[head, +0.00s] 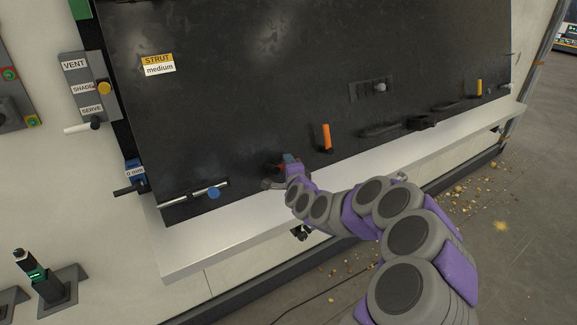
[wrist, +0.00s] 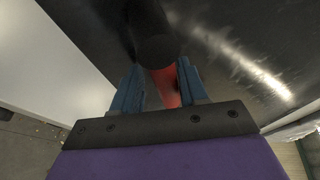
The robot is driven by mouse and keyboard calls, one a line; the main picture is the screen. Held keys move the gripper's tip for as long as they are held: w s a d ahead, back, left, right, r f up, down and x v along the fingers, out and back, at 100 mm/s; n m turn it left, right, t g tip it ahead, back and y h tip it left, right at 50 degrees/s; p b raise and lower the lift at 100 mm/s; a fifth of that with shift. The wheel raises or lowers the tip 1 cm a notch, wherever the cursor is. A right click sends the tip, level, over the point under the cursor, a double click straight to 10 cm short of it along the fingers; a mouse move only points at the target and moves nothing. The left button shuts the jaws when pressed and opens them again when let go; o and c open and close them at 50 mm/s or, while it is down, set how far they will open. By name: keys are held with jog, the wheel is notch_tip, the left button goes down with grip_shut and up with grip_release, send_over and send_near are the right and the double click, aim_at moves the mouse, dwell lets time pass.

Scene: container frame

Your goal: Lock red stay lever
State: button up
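The red lever (wrist: 168,84) shows in the wrist view as a red bar with a dark round end (wrist: 155,50), in front of a dark panel. My gripper (wrist: 161,75) has its two blue fingers apart, one on each side of the lever's end. I cannot tell whether either finger presses on it. In the head view my gripper (head: 287,163) is at the lower part of the black panel, and it hides most of the lever there.
The black panel (head: 230,90) carries an orange handle (head: 326,137) to the right of my gripper and a blue-knobbed rod (head: 213,192) to the left. A pale ledge (head: 190,250) runs below. A VENT/SHADE/SERVE switch plate (head: 88,90) is at left. Crumbs lie on the floor at right.

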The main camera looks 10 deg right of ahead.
jog(key=shift+o, duration=0.7)
jog(key=shift+d+r, duration=0.1)
jog(key=shift+s+r, duration=0.1)
jog(key=shift+s, duration=0.05)
jog(key=s+r+b, duration=0.2)
jog(key=s+b, duration=0.7)
jog(key=s, duration=0.7)
jog(key=shift+s, duration=0.35)
jog(key=shift+r, duration=0.15)
